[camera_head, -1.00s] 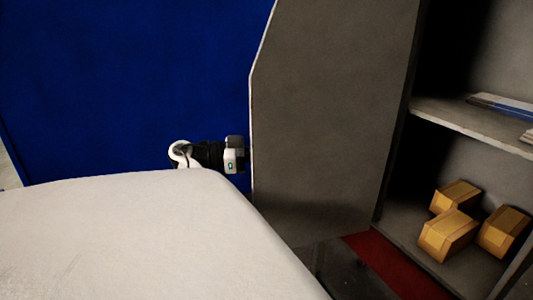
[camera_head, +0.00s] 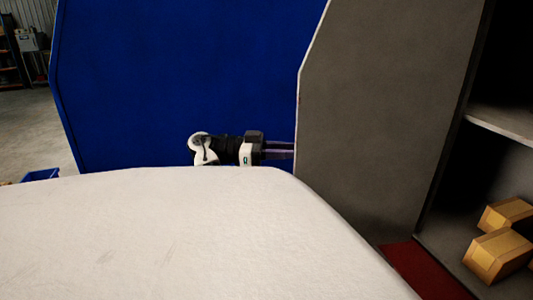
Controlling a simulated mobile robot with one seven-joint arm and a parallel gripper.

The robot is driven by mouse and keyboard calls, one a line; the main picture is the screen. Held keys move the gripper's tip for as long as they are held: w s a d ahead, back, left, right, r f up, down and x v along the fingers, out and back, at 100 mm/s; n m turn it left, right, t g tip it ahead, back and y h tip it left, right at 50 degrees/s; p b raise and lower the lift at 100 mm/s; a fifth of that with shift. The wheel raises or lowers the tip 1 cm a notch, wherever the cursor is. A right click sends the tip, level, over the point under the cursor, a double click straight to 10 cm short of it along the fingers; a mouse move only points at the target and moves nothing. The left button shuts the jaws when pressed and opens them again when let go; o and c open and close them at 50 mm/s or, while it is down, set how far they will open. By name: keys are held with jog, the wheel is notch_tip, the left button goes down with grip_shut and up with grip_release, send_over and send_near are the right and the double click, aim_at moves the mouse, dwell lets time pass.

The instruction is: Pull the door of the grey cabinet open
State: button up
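The grey cabinet stands at the right, with its inside and a shelf (camera_head: 505,122) in view. Its grey door (camera_head: 375,130) stands open, swung out to the left of the inside, with its pale edge towards the blue panel. My gripper (camera_head: 286,150) is at the left edge of the door, pointing right. Its dark fingers reach to the door edge, and their tips are hidden behind the door. I cannot tell whether they touch the door or how far apart they are.
Yellow-brown boxes (camera_head: 499,255) lie in the cabinet's lower compartment, above a red strip (camera_head: 430,270). A large blue panel (camera_head: 180,80) stands behind my gripper. Open floor (camera_head: 42,120) and a small blue bin (camera_head: 41,175) show at the far left.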

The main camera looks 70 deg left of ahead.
jog(key=shift+b+v, duration=0.3)
jog(key=shift+v, duration=2.55)
